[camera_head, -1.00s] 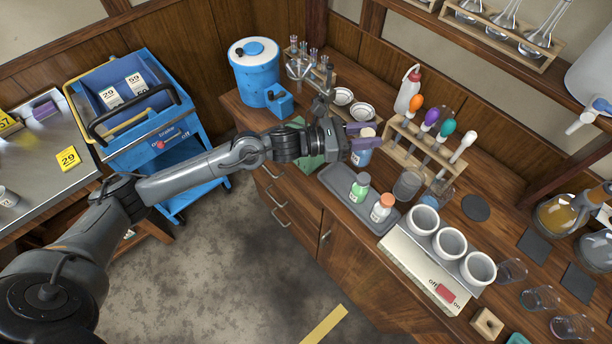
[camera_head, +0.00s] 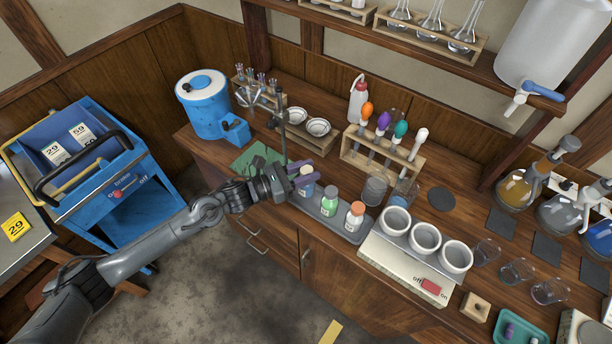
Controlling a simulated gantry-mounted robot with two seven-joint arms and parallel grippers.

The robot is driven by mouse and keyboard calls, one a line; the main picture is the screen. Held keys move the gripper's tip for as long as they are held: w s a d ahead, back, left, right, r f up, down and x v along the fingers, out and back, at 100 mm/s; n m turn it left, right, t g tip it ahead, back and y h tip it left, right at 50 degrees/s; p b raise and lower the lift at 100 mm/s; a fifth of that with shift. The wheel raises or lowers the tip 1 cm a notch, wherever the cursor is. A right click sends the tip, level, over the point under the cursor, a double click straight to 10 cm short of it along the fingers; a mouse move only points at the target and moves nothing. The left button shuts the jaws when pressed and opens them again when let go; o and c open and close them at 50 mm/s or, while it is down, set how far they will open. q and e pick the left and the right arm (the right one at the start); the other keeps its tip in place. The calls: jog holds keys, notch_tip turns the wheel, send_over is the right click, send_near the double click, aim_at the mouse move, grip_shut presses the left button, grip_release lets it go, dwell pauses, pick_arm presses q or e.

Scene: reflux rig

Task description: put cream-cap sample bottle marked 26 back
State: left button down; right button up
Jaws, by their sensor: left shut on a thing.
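The cream-cap sample bottle (camera_head: 307,190), with a blue body, is at the left end of the grey tray (camera_head: 334,227). My left gripper (camera_head: 301,174) is shut on it, its purple fingers around the upper part. The bottle looks upright; I cannot tell whether its base touches the tray. Its number is too small to read. A green-cap bottle (camera_head: 329,202) and an orange-cap bottle (camera_head: 354,216) stand in the tray to its right. My right gripper is not in view.
A retort stand rod (camera_head: 283,135) rises just behind the gripper. A green mat (camera_head: 256,157) lies to the left. Behind are a wooden dropper rack (camera_head: 382,155) and small dishes (camera_head: 318,127). A white device with cups (camera_head: 405,268) adjoins the tray's right end.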

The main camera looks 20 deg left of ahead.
pick_arm(q)
notch_tip(320, 180, down, 2)
jog(key=shift+f, duration=0.1)
jog(key=shift+f, duration=0.2)
jog(key=c, duration=0.8)
grip_release()
jog(key=shift+o, duration=0.2)
jog(key=shift+r, duration=0.1)
